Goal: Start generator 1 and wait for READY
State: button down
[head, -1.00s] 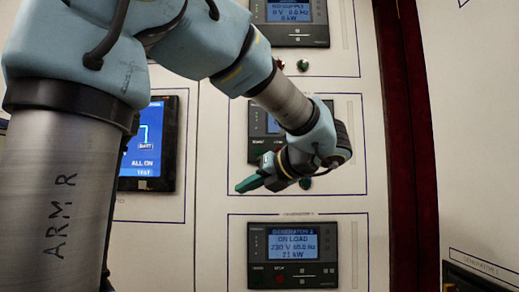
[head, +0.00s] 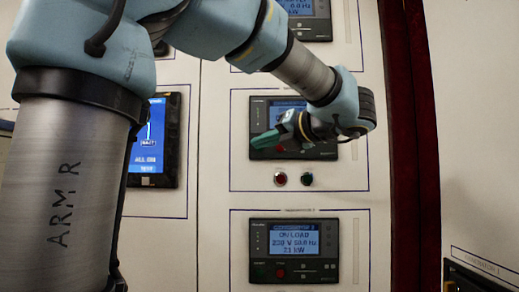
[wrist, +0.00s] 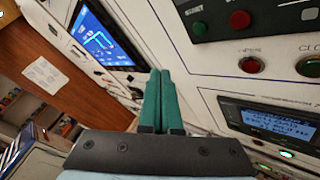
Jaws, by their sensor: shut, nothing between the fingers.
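My gripper (head: 256,146) is shut and empty, its teal fingers in front of the lower left of the middle generator controller (head: 258,112). Its arm hides much of that controller's screen; contact cannot be told. In the wrist view the closed fingers (wrist: 160,75) point at pale panel, with the controller's green button (wrist: 198,28) and red button (wrist: 240,20) to the upper right. The top controller (head: 318,28) is partly cut off and its name unreadable. The bottom controller (head: 293,240) reads ON LOAD, 230 V, 21 kW. Which one is generator 1 is unclear.
A red button (head: 280,179) and a green button (head: 306,179) sit below the middle controller. A blue touchscreen (head: 150,140) is to the left, partly behind my arm. A dark red strip (head: 410,150) edges the panel on the right.

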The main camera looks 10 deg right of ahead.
jog(key=w+d+p, duration=0.1)
jog(key=w, duration=0.6)
jog(key=shift+w+d+p, duration=0.2)
jog(key=shift+w+p, duration=0.1)
jog(key=shift+p, duration=0.05)
dwell(1.8)
jog(key=shift+w+p, duration=0.4)
jog(key=shift+p, duration=0.15)
jog(key=shift+w+d+p, duration=0.15)
jog(key=shift+w+p, duration=0.25)
dwell(0.5)
jog(key=shift+s, duration=0.15)
jog(key=shift+s+a, duration=0.2)
jog(key=shift+s, duration=0.5)
